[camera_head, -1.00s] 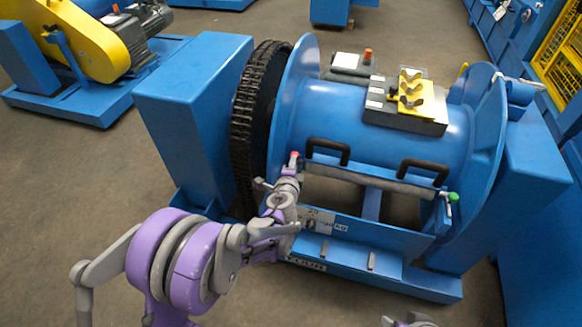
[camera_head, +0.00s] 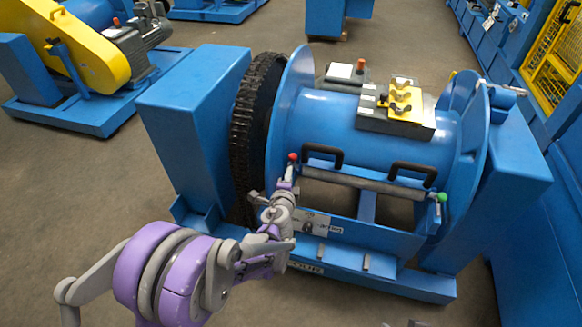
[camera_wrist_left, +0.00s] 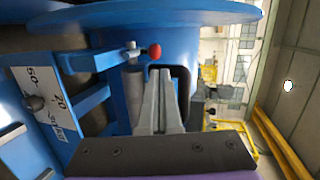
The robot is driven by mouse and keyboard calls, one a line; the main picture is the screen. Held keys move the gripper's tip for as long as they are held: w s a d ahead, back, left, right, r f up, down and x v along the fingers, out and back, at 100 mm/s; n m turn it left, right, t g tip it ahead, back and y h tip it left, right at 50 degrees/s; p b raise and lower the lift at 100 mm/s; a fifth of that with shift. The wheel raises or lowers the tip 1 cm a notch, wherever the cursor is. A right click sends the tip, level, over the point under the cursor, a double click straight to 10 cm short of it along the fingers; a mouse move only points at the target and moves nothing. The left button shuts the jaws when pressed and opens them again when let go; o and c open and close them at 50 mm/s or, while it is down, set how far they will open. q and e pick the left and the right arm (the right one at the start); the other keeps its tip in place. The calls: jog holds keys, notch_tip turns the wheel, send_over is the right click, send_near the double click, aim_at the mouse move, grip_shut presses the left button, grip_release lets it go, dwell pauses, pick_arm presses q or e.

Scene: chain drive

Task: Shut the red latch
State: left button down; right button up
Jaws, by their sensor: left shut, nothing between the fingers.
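The red latch shows as a red knob (camera_head: 292,157) at the left end of the blue drum's hatch, beside the left flange. The knob also shows in the left wrist view (camera_wrist_left: 154,50), on a small metal pin by a blue bracket. My left gripper (camera_head: 285,186) is just below the knob in the head view. Its fingers (camera_wrist_left: 161,72) are shut and empty, pointing toward the hatch edge just below and right of the knob in the wrist view. I cannot tell whether they touch the latch. My right gripper is not clearly in view.
A green-knobbed latch (camera_head: 442,197) sits at the hatch's right end. Two black handles (camera_head: 322,154) stand on the hatch. A dark chain wheel (camera_head: 256,130) is left of the flange. A scale plate (camera_head: 312,223) is on the frame below. Floor is open at lower left.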

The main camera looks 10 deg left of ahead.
pick_arm(q)
jog(key=v, duration=0.5)
jog(key=shift+s+p, duration=0.35)
jog(key=shift+s, duration=0.05)
pick_arm(e)
jog(key=shift+w+a+r, duration=0.1)
jog(key=shift+w+r, duration=0.3)
jog(key=shift+r, duration=0.1)
pick_arm(q)
jog(key=s+a+r+n+g+y, duration=0.1)
jog(key=s+a+n+g, duration=0.25)
jog(key=s+n, duration=0.45)
jog(key=s+a+r+n+g, duration=0.1)
jog(key=s+a+n+g, duration=0.3)
jog(key=s, duration=0.7)
jog(key=s+d+f+n+g+h, duration=0.1)
jog(key=s+d+n+g+h, duration=0.3)
jog(key=s, duration=0.8)
notch_tip(320, 180, up, 16)
jog(key=w+d+t+y+p, duration=0.1)
jog(key=w+t+p, duration=0.1)
jog(key=p, duration=1.3)
jog(key=shift+d+n, duration=0.15)
jog(key=shift+n, duration=0.15)
pick_arm(e)
notch_tip(320, 180, up, 17)
jog(key=w, duration=0.2)
jog(key=shift+t, duration=0.3)
